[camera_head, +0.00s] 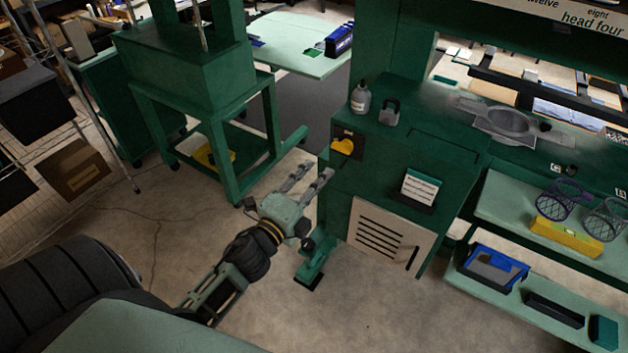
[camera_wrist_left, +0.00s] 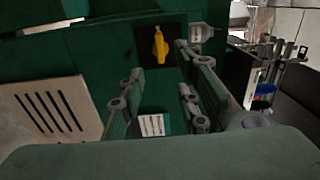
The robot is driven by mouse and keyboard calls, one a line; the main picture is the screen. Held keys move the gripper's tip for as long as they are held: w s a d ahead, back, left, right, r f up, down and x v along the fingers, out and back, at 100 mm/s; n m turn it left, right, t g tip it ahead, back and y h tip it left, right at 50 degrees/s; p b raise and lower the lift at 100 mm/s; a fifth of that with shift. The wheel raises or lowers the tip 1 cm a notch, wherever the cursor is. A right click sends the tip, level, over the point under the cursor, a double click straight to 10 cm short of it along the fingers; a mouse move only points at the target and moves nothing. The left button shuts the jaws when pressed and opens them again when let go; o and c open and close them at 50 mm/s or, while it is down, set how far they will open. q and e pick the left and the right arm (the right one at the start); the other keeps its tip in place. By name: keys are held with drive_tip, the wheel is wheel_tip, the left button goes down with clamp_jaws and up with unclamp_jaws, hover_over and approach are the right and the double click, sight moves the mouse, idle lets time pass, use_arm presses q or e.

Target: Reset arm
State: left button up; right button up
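My left gripper (camera_head: 308,181) reaches in from the lower left in the head view. Its two fingers are spread apart with nothing between them. It is in front of the green machine cabinet (camera_head: 345,205), near a yellow rotary switch (camera_head: 343,146) on a black plate. In the left wrist view the open fingers (camera_wrist_left: 160,108) point at the cabinet front, and the yellow switch (camera_wrist_left: 160,46) shows beyond them. I cannot tell whether a finger touches the cabinet. My right gripper is in neither view.
A bottle (camera_head: 361,98) and a padlock-shaped item (camera_head: 389,111) stand on the cabinet top. A white card holder (camera_head: 420,188) and a vented panel (camera_head: 381,236) are on its front. Green shelves (camera_head: 500,203) hold baskets and a blue bin (camera_head: 492,267) at right. Concrete floor (camera_head: 175,235) lies open at left.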

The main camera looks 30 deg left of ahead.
use_arm(q)
drive_tip(key=shift+s, duration=0.1)
idle(0.4)
drive_tip(key=s+d+f+n+g, duration=0.1)
drive_tip(key=s+f+n+g, duration=0.25)
drive_tip(key=f, duration=0.85)
drive_tip(key=s+f+n+g, duration=0.2)
drive_tip(key=s+f, duration=0.3)
drive_tip(key=f, duration=0.6)
drive_tip(key=s+d+f+n+g, duration=0.1)
drive_tip(key=s+f+n+g, duration=0.25)
drive_tip(key=f, duration=0.85)
drive_tip(key=s+d+f+n+g, duration=0.1)
drive_tip(key=s+f+n+g, duration=0.1)
drive_tip(key=s+f, duration=0.4)
drive_tip(key=s+d+f+n+g, duration=0.2)
drive_tip(key=s+f, duration=0.4)
drive_tip(key=s, duration=0.9)
drive_tip(key=s+d+f+n+g, duration=0.1)
drive_tip(key=s+f+g, duration=0.3)
drive_tip(key=s, duration=0.6)
wheel_tip(320, 180, down, 3)
drive_tip(key=shift+s+d+r+n, duration=0.1)
drive_tip(key=shift+s+d+n, duration=0.25)
drive_tip(key=shift+n, duration=0.35)
